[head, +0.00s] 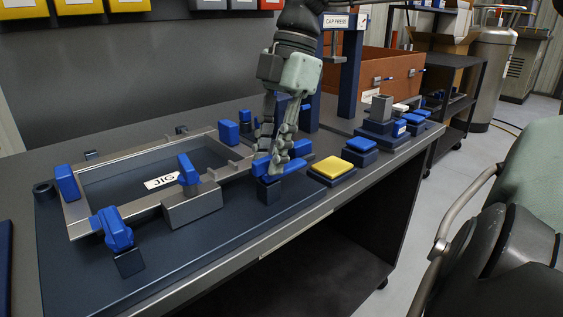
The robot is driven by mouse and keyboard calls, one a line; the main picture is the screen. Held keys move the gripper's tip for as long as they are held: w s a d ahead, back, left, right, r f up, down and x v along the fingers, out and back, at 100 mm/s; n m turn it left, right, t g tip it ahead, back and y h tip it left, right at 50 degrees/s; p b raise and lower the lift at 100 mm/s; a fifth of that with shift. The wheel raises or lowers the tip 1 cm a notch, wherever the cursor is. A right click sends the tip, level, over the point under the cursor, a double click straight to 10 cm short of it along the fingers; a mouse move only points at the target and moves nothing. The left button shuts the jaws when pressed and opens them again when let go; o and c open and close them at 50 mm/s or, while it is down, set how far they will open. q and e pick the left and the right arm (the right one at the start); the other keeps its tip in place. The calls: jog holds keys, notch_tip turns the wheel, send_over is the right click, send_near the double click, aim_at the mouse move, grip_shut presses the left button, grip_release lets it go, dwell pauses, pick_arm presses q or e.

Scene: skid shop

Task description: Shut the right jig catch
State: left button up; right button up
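The jig is a metal frame (140,208) on a dark plate, with a white JIG label inside it. The right jig catch (262,168) has a blue lever on a dark block, beside the frame's right end. My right gripper (270,161) reaches down from above, with its fingers at this lever. One finger is in front of the lever and hides part of it; the other is behind. I cannot tell whether they close on it. A second blue catch (118,231) stands at the frame's near left corner. My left gripper is not in view.
A yellow button (332,168) and a blue button (361,146) sit just right of the catch. The blue CAP PRESS post (342,80) stands behind. Another blue-handled clamp (188,172) stands on a grey block (191,207) at the frame's front.

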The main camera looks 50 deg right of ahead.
grip_shut()
jog(key=shift+r+n+p, duration=0.1)
jog(key=shift+n+p, duration=0.3)
jog(key=shift+p, duration=0.2)
jog(key=shift+n+g+p, duration=0.5)
jog(key=shift+n+p, duration=0.25)
jog(key=shift+n, duration=0.25)
jog(key=shift+n+p, duration=0.35)
jog(key=shift+n, duration=0.55)
